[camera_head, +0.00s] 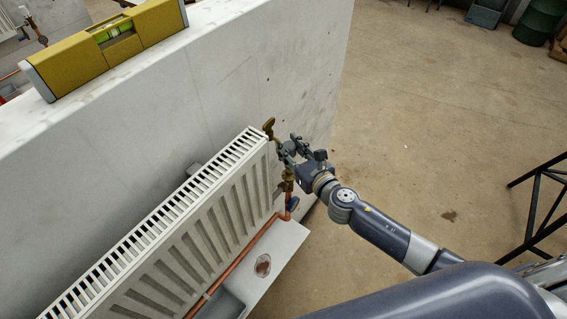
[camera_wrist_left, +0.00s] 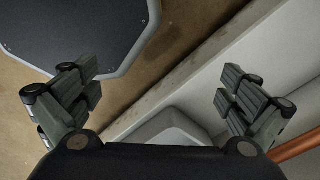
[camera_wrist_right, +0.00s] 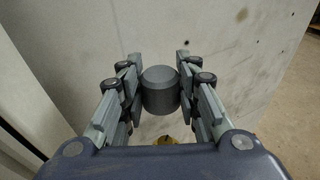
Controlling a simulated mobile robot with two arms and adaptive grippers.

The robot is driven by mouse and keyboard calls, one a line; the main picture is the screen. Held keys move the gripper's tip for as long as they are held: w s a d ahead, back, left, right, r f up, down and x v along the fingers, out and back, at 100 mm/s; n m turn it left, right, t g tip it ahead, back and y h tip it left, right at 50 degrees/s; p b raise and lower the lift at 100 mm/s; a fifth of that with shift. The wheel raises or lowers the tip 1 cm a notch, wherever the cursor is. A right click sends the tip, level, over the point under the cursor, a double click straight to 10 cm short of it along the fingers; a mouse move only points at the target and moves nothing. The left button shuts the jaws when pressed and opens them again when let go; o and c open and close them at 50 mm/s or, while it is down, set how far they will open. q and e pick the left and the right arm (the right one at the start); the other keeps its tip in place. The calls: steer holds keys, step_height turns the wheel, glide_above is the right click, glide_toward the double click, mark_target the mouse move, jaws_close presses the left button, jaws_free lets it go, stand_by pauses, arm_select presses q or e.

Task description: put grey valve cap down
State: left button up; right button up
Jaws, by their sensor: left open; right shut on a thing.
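The grey valve cap (camera_wrist_right: 160,92) is a short dark grey cylinder between the fingers of my right gripper (camera_wrist_right: 158,90). The fingers are shut on it from both sides. In the head view my right gripper (camera_head: 289,152) is at the radiator's far end, above the brass valve (camera_head: 287,180); the cap is hard to make out there. A bit of yellow brass (camera_wrist_right: 166,140) shows below the cap in the right wrist view, and I cannot tell whether they touch. My left gripper (camera_wrist_left: 158,85) is open and empty, with its fingers wide apart; it is outside the head view.
The white radiator (camera_head: 200,215) hangs on a concrete wall (camera_head: 230,75). A yellow spirit level (camera_head: 108,42) lies on the wall top. A copper pipe (camera_head: 240,255) runs below the radiator, beside a white ledge (camera_head: 283,245) bearing a brownish round patch. Open floor lies right.

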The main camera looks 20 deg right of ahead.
steer(key=shift+w+f, duration=0.15)
steer(key=shift+w, duration=0.05)
arm_select(q)
steer(key=shift+s+a, duration=0.1)
steer(key=shift+s, duration=0.45)
arm_select(e)
steer(key=shift+s, duration=0.15)
step_height(320, 180, down, 5)
steer(key=b, duration=0.3)
steer(key=shift+f, duration=0.1)
step_height(320, 180, down, 4)
steer(key=b, duration=0.3)
steer(key=shift+f, duration=0.15)
arm_select(q)
step_height(320, 180, down, 6)
steer(key=shift+w, duration=0.35)
